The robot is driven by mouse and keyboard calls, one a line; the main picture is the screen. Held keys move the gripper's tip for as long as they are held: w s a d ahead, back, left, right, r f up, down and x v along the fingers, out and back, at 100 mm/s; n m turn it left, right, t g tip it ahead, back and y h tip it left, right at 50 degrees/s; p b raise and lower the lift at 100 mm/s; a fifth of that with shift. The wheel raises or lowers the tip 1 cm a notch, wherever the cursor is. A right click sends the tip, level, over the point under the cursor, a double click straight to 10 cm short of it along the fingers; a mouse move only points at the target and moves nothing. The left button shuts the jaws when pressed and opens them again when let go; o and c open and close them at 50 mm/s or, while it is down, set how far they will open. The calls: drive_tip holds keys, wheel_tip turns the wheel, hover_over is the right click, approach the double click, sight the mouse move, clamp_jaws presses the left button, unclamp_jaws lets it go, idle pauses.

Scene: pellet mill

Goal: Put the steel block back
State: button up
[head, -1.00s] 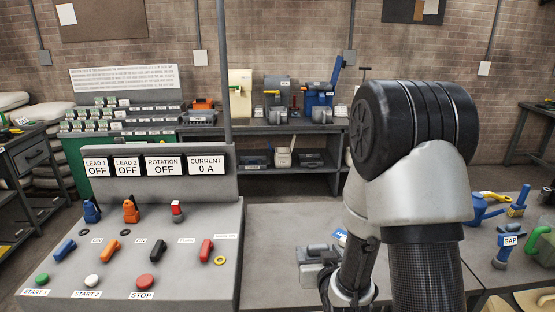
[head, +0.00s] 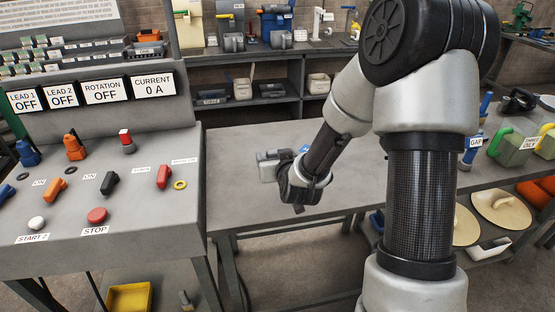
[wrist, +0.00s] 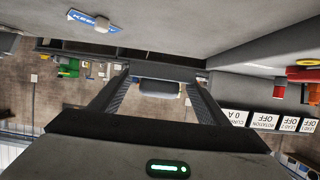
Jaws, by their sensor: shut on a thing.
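The steel block (head: 268,166) is a grey blocky piece at the end of my arm, over the grey bench in the head view. In the wrist view the block (wrist: 158,88) shows between the two dark fingers of my gripper (wrist: 160,80), which is shut on it. My wrist hides part of the block and the fingers in the head view. I cannot tell whether the block touches the bench top. A blue label (head: 305,148) lies on the bench just behind my wrist; it also shows in the wrist view (wrist: 85,18).
The control console (head: 97,243) with switches and buttons stands left of the bench (head: 235,145). A green can (head: 515,148) and a GAP-labelled tool (head: 475,143) are at the right. A back shelf (head: 245,60) holds several tools. The bench's left part is bare.

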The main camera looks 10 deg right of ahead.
drive_tip(key=shift+f+b, duration=0.15)
drive_tip(key=shift+b, duration=0.4)
drive_tip(key=b, duration=0.7)
hover_over(277, 192)
wheel_tip(277, 192, down, 7)
drive_tip(key=shift+r, duration=0.15)
drive_tip(key=shift+f+b, duration=0.5)
drive_tip(key=shift+b, duration=0.3)
drive_tip(key=shift+f, duration=0.2)
drive_tip(key=shift+f+b, duration=0.5)
drive_tip(key=shift+b, duration=0.4)
drive_tip(key=shift+f+b, duration=0.65)
drive_tip(key=shift+b, duration=0.15)
drive_tip(key=shift+f+b, duration=0.15)
drive_tip(key=shift+b, duration=0.25)
